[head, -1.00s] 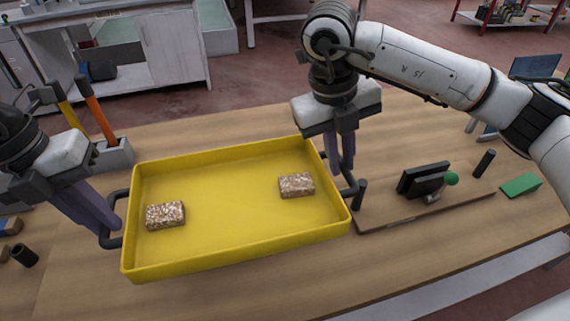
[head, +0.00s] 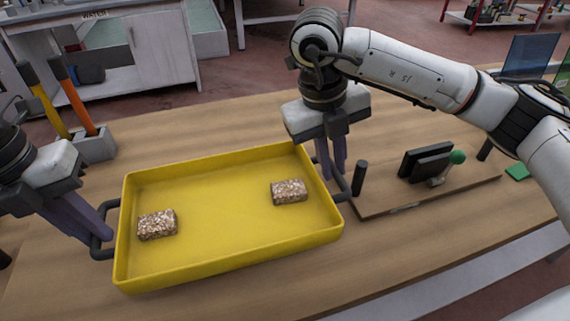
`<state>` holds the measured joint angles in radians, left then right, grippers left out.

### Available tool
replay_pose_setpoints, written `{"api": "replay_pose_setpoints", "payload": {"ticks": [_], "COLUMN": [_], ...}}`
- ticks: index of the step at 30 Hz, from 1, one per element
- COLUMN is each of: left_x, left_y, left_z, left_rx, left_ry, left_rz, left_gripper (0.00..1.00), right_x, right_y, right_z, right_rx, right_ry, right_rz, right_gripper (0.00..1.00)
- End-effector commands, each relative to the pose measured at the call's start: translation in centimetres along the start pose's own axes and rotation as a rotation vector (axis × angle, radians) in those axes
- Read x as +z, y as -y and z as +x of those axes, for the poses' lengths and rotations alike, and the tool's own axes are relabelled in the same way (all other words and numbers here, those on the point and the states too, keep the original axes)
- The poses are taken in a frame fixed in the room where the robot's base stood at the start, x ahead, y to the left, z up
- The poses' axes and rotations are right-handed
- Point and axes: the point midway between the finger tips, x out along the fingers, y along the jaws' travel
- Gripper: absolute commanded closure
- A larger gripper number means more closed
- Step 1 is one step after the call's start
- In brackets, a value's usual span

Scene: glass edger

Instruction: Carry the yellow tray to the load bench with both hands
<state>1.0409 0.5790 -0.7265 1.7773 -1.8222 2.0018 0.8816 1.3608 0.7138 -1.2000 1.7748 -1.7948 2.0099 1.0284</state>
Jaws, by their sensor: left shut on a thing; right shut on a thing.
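The yellow tray (head: 228,262) is in the lower middle of the head view, over the wooden table. Two speckled brown blocks lie in it, one at the left (head: 157,224) and one at the right (head: 289,191). My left gripper (head: 104,232) is shut on the dark handle at the tray's left end. My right gripper (head: 335,172) is shut on the dark handle at the tray's right end, its fingertips partly hidden behind the rim. I cannot tell whether the tray touches the table.
A board (head: 425,188) with a black clamp-like fixture (head: 428,164) and green knob lies right of the tray, close to its handle. A grey holder (head: 95,145) with two hammer-like tools stands at the left. A cabinet (head: 150,50) stands behind the table.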

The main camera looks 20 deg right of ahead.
Motion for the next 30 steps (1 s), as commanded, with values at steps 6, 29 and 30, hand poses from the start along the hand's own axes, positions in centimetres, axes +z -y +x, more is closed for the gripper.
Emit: {"api": "replay_pose_setpoints", "payload": {"ticks": [6, 29, 30], "left_x": [0.0, 0.0, 0.0], "left_y": [-0.2, -0.9, -0.9], "left_z": [0.8, 4.9, 4.9], "left_rx": [0.0, 0.001, 0.001], "left_ry": [0.001, 0.001, 0.0], "left_rz": [-0.001, -0.001, -0.001], "left_gripper": [1.0, 0.78, 0.71], "right_x": [0.0, 0.0, 0.0], "right_y": [-0.1, -1.0, -1.0], "right_z": [0.8, 4.9, 4.9], "right_rx": [-0.001, -0.001, -0.001], "right_ry": [0.0, 0.0, 0.0], "right_rz": [0.001, 0.001, 0.0], "right_gripper": [1.0, 0.78, 0.71]}}
